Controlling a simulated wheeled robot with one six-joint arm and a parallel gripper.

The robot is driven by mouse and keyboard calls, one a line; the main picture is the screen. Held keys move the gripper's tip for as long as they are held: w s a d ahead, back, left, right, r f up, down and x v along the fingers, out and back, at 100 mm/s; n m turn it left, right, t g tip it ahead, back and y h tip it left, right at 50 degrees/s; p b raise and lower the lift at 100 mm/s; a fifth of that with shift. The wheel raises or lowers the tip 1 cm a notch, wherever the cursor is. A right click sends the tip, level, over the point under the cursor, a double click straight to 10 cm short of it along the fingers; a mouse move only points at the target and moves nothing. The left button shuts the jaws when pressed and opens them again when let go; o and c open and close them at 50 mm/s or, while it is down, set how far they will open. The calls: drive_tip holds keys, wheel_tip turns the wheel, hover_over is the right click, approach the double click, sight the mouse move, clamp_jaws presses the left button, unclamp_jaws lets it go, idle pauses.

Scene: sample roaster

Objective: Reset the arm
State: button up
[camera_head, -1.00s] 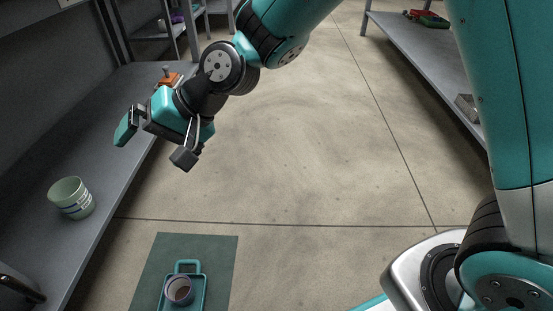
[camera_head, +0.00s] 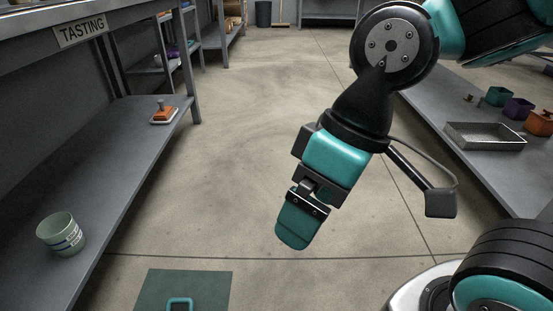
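My gripper (camera_head: 298,230) hangs over open floor near the middle of the view, pointing down and slightly left. Its teal body (camera_head: 336,158) sits below the dark wrist. I see it nearly side-on, with one teal finger showing. The other finger is hidden or lined up behind it, so the opening between them does not show. No object shows at the fingertip. My upper arm links run to the top right.
A grey shelf under a "TASTING" sign (camera_head: 81,28) holds a pale green cup (camera_head: 61,234) and an orange item on a small dish (camera_head: 164,112). The right shelf holds a metal tray (camera_head: 485,136) and coloured boxes. A green mat (camera_head: 215,291) lies on the floor.

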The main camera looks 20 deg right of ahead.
wheel_tip(320, 180, up, 48)
drive_tip(key=p, duration=4.7)
drive_tip(key=shift+r+p, duration=0.15)
drive_tip(key=shift+p, duration=0.15)
